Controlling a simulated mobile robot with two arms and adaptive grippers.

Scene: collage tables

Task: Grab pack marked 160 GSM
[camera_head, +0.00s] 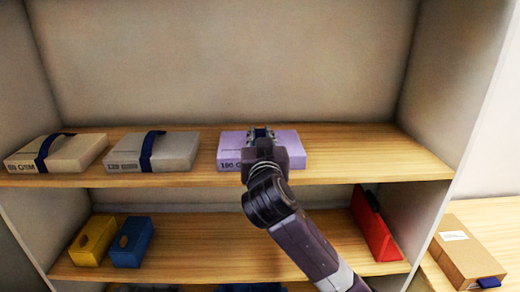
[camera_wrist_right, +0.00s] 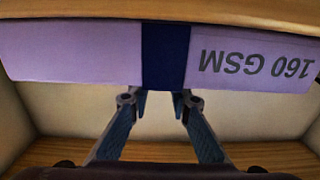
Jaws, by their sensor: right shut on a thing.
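The lilac pack marked 160 GSM (camera_head: 291,145) is at the upper shelf, right of its middle, in the head view. In the right wrist view the same pack (camera_wrist_right: 70,52) fills the top, with its label upside down and a dark blue band around its middle. My right gripper (camera_head: 261,133) is over the middle of the pack and hides its band in the head view. In the wrist view its fingertips (camera_wrist_right: 160,101) come together at the blue band, shut on the pack. I cannot tell whether the pack touches the shelf. My left gripper is not in view.
A tan banded pack (camera_head: 75,154) and a grey banded pack (camera_head: 178,152) lie left on the upper shelf (camera_head: 370,160). Below are yellow (camera_head: 92,240) and blue (camera_head: 132,242) boxes and a leaning red item (camera_head: 375,228). A cardboard box (camera_head: 468,253) lies right.

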